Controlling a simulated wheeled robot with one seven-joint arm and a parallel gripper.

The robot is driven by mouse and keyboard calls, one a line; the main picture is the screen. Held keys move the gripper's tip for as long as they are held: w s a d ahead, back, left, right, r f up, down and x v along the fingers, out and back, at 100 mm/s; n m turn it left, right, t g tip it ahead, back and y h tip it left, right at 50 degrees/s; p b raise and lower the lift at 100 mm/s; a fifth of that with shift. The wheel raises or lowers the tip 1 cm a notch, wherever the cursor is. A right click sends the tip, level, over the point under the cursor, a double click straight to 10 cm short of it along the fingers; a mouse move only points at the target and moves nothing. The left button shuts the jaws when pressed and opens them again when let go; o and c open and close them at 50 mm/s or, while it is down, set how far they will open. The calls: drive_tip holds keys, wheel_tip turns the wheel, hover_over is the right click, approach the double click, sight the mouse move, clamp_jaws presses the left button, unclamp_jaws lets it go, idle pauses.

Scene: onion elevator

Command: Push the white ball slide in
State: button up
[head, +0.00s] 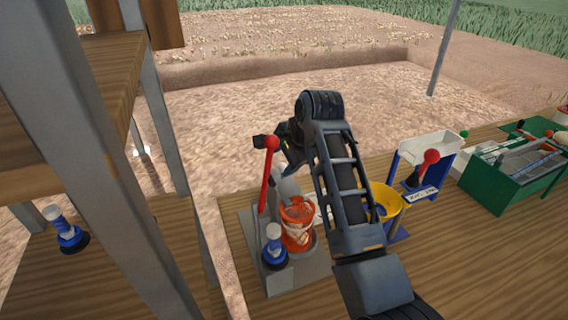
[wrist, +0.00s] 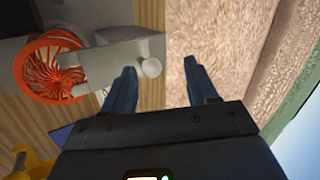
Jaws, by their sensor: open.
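The white ball (wrist: 151,67) shows in the wrist view at the right end of a grey bar-like slide (wrist: 115,55). The slide extends from a grey machine beside an orange ribbed part (wrist: 45,68). My gripper (wrist: 160,66) is open, with the ball appearing between its fingertips, nearer the left finger. I cannot tell whether they touch. In the head view my gripper (head: 283,148) is above the grey machine base (head: 258,240), behind the red lever knob. The white ball cannot be made out there.
A red-knobbed lever (head: 268,170) stands close to my gripper, above an orange bucket (head: 297,228). A blue-and-white knob (head: 274,246) stands in front. A yellow bucket (head: 386,205), white tray (head: 430,148) and green box (head: 505,182) are to the right. A grey post (head: 110,170) rises at left.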

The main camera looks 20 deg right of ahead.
sight(284, 168)
drive_tip(key=shift+r, duration=1.85)
